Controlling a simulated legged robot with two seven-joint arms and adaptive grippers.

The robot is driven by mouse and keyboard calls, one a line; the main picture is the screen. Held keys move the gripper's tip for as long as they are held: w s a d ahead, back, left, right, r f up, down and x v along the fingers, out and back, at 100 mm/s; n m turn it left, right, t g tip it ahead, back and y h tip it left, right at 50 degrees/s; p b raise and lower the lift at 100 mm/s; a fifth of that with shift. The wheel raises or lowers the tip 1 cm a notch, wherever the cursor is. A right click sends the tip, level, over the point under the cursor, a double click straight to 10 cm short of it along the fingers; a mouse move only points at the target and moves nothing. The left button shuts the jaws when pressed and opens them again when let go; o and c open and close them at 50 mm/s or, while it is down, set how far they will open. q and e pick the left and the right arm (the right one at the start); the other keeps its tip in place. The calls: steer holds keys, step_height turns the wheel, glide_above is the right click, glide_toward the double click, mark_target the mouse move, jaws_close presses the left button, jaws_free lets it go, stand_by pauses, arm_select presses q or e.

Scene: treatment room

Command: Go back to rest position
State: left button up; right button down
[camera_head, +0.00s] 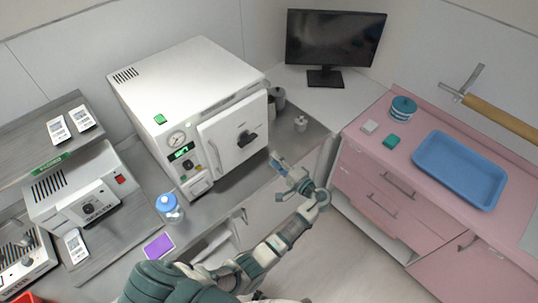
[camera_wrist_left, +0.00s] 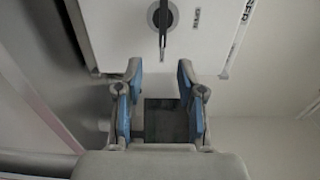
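My left gripper (camera_head: 282,168) is in front of the white autoclave (camera_head: 187,95), near the counter's front edge, with its arm coming up from the bottom of the head view. In the left wrist view the gripper's two blue-padded fingers (camera_wrist_left: 160,100) stand apart with nothing between them. The autoclave door (camera_wrist_left: 165,30) with its dark handle shows beyond the fingertips; in the head view the door looks closed. My right gripper is not in view.
A blue-capped bottle (camera_head: 170,208) and a purple pad (camera_head: 158,246) are on the grey counter. A pink cabinet (camera_head: 400,165) with a blue tray (camera_head: 461,169) stands at the right. A monitor (camera_head: 335,40) is at the back. The floor between is clear.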

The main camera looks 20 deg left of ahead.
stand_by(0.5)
arm_select(q)
steer(key=s+f+m+h+b, duration=0.25)
steer(key=f+m+h, duration=0.35)
steer(key=f, duration=2)
steer(key=s+f+g+h, duration=0.1)
steer(key=s+f+h, duration=0.1)
steer(key=s+f, duration=0.55)
steer(key=s+f+g+h, duration=0.1)
steer(key=s+f+h, duration=0.3)
steer(key=f, duration=0.7)
steer(key=s+d+f+n+g+h+b, duration=0.1)
steer(key=s+f+n, duration=0.1)
steer(key=s+f, duration=0.55)
steer(key=s+f+n+g+h, duration=0.15)
steer(key=s+f, duration=0.35)
steer(key=s, duration=0.5)
steer(key=s+a+f+n+h, duration=0.1)
steer(key=s+f+n, duration=0.1)
steer(key=s, duration=0.8)
steer(key=s+a+f+n+g+h+b, duration=0.1)
steer(key=s+f+n, duration=0.2)
steer(key=s, duration=0.7)
steer(key=shift+a+f, duration=0.15)
steer(key=shift+f, duration=0.5)
